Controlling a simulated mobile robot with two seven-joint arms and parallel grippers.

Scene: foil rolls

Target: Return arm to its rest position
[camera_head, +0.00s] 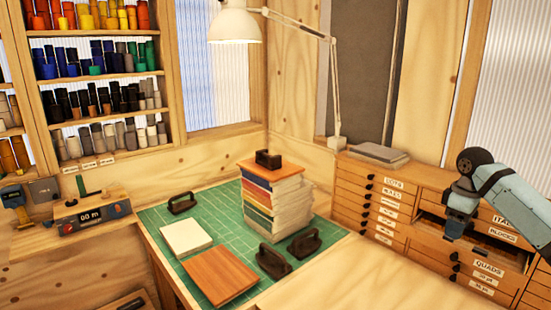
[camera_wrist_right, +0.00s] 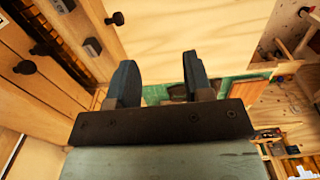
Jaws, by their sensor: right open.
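My right arm (camera_head: 515,200) comes in from the right edge and bends down in front of the drawer cabinet. My right gripper (camera_head: 454,232) hangs at its end near the cabinet front, small in the head view. In the right wrist view the gripper (camera_wrist_right: 161,85) shows two dark fingers spread apart with nothing between them. My left arm and gripper are not in view.
A wooden drawer cabinet (camera_head: 385,188) with labels and dark knobs stands close to the right arm. A green mat (camera_head: 215,218) bears a stack of foil books (camera_head: 275,200), a white pad (camera_head: 186,237), a brown board (camera_head: 220,274) and black handled tools. A lamp (camera_head: 235,24) hangs above.

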